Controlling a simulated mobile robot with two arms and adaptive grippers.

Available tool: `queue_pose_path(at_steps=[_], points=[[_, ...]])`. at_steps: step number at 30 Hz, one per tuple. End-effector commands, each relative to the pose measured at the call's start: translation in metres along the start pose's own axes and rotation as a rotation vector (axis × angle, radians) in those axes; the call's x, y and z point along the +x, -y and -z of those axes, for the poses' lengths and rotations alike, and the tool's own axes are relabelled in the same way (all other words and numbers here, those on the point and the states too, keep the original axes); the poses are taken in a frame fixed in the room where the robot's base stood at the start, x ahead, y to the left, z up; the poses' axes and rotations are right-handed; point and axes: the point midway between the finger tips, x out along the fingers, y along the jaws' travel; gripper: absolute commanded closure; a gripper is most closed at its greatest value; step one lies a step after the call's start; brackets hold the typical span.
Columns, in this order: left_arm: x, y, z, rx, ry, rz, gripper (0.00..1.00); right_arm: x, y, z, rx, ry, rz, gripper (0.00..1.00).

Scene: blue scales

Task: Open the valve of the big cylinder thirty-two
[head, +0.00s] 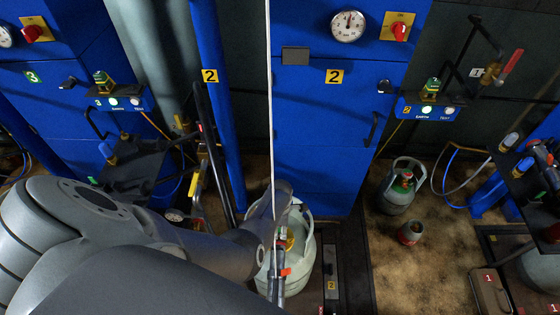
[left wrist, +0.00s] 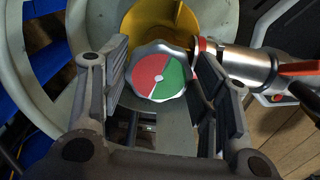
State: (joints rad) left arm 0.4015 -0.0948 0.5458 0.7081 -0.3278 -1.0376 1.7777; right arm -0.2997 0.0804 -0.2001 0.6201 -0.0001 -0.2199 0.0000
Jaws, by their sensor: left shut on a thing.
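A big pale cylinder (head: 305,268) stands below the middle blue cabinet, partly hidden by my left arm. No number thirty-two is readable on it. In the left wrist view its pale collar (left wrist: 50,45) curves around the valve. The valve handwheel (left wrist: 158,75) is silver-rimmed, with a red half on the left and a green half on the right. My left gripper (left wrist: 158,95) has one finger on each side of the handwheel and is shut on it. In the head view my left gripper (head: 282,205) reaches over the cylinder top. My right gripper is not in view.
A metal filling connector (left wrist: 250,65) with a red lever sits at the valve's right. A thin pale hose (head: 269,110) hangs down to it. A grey-green cylinder (head: 397,195) and a small one (head: 411,233) stand on the floor right. Blue cabinets (head: 335,140) stand behind.

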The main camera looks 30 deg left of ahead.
Motion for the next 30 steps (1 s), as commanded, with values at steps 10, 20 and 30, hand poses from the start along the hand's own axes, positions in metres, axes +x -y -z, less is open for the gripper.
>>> queue_pose_path(at_steps=[10,20,30], points=[[0.0005,0.0004,0.0001,-0.075,0.0,0.001,0.68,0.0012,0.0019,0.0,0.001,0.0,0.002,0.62],[0.0004,0.0004,0.0001,-0.077,0.0,0.002,0.68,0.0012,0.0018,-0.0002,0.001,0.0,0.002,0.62],[0.0002,0.0,0.0001,-0.077,0.0,0.001,0.22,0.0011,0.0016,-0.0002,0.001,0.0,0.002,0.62]])
